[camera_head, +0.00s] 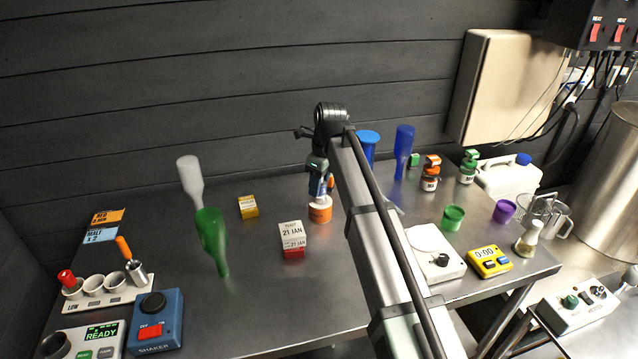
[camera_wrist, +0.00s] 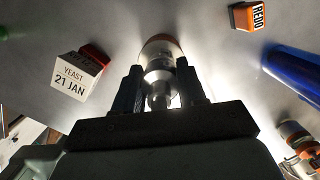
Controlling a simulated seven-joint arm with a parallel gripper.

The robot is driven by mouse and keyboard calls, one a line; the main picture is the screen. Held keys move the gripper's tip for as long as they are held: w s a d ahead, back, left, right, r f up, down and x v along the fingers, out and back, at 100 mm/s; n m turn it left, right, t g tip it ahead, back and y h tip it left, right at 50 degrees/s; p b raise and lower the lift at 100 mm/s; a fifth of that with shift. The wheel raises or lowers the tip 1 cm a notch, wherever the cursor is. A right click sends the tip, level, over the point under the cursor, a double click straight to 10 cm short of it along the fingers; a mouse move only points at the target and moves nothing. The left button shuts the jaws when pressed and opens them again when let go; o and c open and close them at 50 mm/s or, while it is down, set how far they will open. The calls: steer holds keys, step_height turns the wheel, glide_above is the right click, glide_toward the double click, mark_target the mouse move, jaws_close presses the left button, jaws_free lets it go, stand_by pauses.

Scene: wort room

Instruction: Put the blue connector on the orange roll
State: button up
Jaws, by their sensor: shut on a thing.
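The orange roll (camera_head: 320,214), a short orange cylinder with a pale top, stands upright on the steel table in the head view. My gripper (camera_head: 319,186) is directly above it, pointing down. The blue connector (camera_head: 314,187) shows as a small blue patch between the fingers, just over the roll. In the wrist view my gripper (camera_wrist: 158,85) is shut on the connector (camera_wrist: 160,88), which looks silvery there. An orange rim of the roll (camera_wrist: 160,40) shows just beyond it. I cannot tell whether connector and roll touch.
A yeast box (camera_head: 292,234) on a red block stands left of the roll, and a yellow box (camera_head: 248,207) is farther left.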

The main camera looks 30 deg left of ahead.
mark_target(325, 183)
steer(key=shift+f, duration=0.1)
steer(key=o, duration=1.1)
steer(key=shift+o, duration=0.2)
step_height(325, 183, up, 12)
steer(key=d, duration=0.1)
steer(key=shift+d, duration=0.4)
